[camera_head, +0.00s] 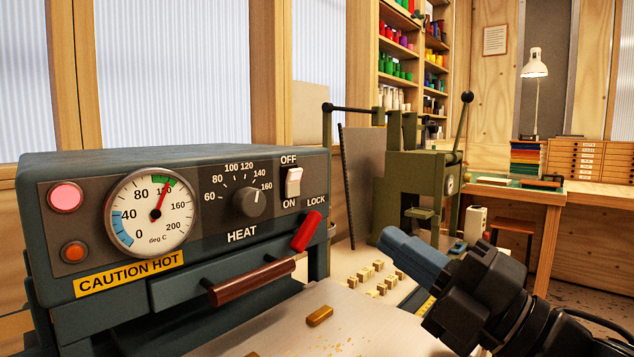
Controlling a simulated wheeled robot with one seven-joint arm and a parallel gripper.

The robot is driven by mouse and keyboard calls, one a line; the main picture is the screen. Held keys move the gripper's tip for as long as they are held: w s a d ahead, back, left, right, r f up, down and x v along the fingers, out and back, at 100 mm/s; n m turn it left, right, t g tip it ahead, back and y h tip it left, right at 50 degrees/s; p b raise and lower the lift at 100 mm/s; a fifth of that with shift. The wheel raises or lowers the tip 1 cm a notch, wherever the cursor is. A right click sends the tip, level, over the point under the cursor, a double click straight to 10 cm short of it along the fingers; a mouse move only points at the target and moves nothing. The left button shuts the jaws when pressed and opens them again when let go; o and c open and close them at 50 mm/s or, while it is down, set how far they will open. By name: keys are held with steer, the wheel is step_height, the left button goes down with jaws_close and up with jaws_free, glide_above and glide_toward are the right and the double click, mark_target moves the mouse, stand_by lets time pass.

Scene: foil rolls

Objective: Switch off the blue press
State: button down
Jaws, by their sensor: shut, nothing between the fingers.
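The blue press (180,165) fills the left of the head view. Its white rocker switch (293,183) sits at the upper right of the front panel, between the labels OFF above and ON below. I cannot tell for sure which way the rocker is tipped. A round pink-red lamp (66,197) looks bright, and the orange lamp (74,251) below it looks dimmer. The dial gauge (152,213) has its needle up near the green band. My gripper (390,241) is at the right, its blue fingers shut and empty, pointing left, below and right of the switch and apart from the press.
The heat knob (249,203), red lock lever (306,231) and brown handle bar (252,281) stand near the switch. Small brass blocks (375,278) lie on the bench beside my gripper. A green lever press (412,185) stands behind. Space before the switch looks clear.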

steer(key=shift+r, duration=0.1)
steer(key=p, duration=0.5)
glide_toward(298, 175)
steer(key=x, duration=0.6)
steer(key=shift+w+a+r, duration=0.15)
steer(key=shift+w+a, duration=0.05)
steer(key=shift+w, duration=0.15)
steer(key=shift+a+r, duration=0.1)
steer(key=shift+r, duration=0.1)
steer(key=shift+f, duration=0.1)
